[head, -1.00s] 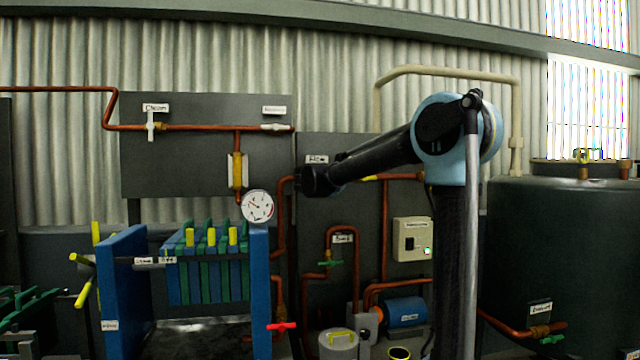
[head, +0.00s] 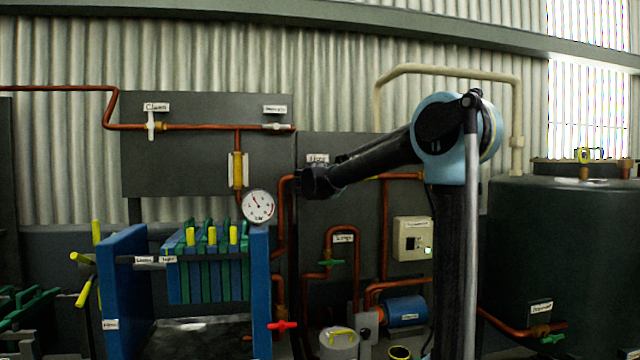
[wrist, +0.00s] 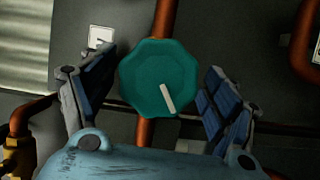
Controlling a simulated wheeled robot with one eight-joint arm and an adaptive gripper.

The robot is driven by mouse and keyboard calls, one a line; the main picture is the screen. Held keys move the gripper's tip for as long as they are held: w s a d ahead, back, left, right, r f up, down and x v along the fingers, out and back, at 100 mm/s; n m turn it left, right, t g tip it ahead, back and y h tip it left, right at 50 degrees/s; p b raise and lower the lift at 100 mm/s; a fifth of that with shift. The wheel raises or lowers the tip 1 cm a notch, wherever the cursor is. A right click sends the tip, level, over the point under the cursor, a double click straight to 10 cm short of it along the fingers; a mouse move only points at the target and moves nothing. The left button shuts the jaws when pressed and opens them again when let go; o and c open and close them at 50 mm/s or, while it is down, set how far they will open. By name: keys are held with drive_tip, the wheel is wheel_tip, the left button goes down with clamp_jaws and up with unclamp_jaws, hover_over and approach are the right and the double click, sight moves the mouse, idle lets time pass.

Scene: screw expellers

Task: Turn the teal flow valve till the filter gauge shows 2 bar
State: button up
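The teal flow valve (wrist: 150,68) is an eight-sided knob in the wrist view, with a white pointer line toward its lower right edge. My gripper (wrist: 160,73) is open, with one finger on each side of the knob and a narrow gap showing at each side. In the head view my gripper (head: 306,182) is at the panel below a white label, and it hides the knob. The filter gauge (head: 258,206) is a round white dial above the filter press's right end. Its needle points up and slightly left; its numbers are too small to read.
A copper pipe (wrist: 163,20) runs behind the knob. The blue and green filter press (head: 125,285) stands at lower left, with a red-handled valve (head: 282,326) beside it. A green-handled valve (head: 331,262) sits below my gripper. A dark tank (head: 560,240) stands at right.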

drive_tip(key=s+a, duration=0.1)
drive_tip(key=s, duration=1)
drive_tip(key=shift+s+a, duration=0.2)
drive_tip(key=shift+s, duration=0.2)
